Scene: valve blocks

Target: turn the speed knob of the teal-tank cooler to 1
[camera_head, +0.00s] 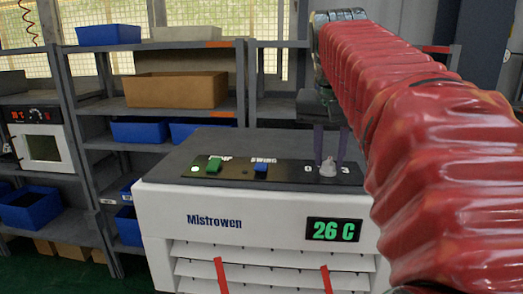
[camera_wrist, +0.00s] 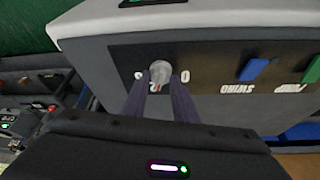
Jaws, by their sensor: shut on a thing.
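The cooler (camera_head: 262,216) is a white box with a dark grey top, the name Mistrowen and a green 26 C display. No teal tank shows in either view. Its speed knob (camera_head: 328,168) is a small grey knob at the right end of the black control panel, between printed digits that are partly hidden. The knob also shows in the wrist view (camera_wrist: 160,72). My gripper (camera_head: 329,160) reaches down from above, with its two dark fingers shut on the knob, one on each side. In the wrist view my gripper (camera_wrist: 160,80) hides some of the digits. I cannot read the knob's setting.
On the panel are a green switch (camera_head: 214,165) and a blue swing switch (camera_head: 261,167). Shelves with blue bins (camera_head: 108,35) and a brown box (camera_head: 176,90) stand behind. My red-sleeved arm covers the right side of the head view.

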